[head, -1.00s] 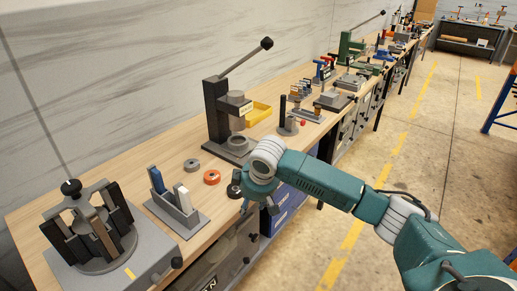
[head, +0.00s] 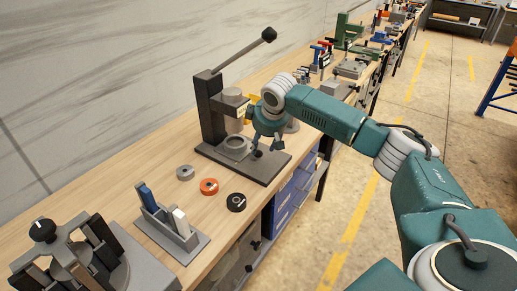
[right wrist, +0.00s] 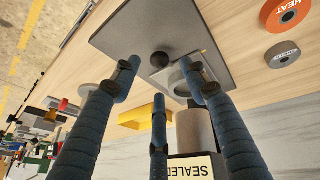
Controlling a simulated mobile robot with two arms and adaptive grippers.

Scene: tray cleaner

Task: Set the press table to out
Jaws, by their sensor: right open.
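The press is a dark upright column (head: 210,112) with a long lever, standing on a dark base plate. Its press table (head: 235,143) is a grey round-topped piece low on the base, under the grey ram (head: 234,108). A dark ball knob (head: 258,154) sits at the table's front, over the base. My right gripper (head: 266,142) is open just above and beside this knob. In the right wrist view the knob (right wrist: 160,59) shows between the spread fingers (right wrist: 158,80), with no clear contact. The table (right wrist: 181,82) is partly hidden by a finger. My left gripper is out of view.
A grey holder (head: 172,232) with a blue and a white piece stands nearer. A yellow tray (right wrist: 137,117) is behind my fingers. Other tools line the far bench.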

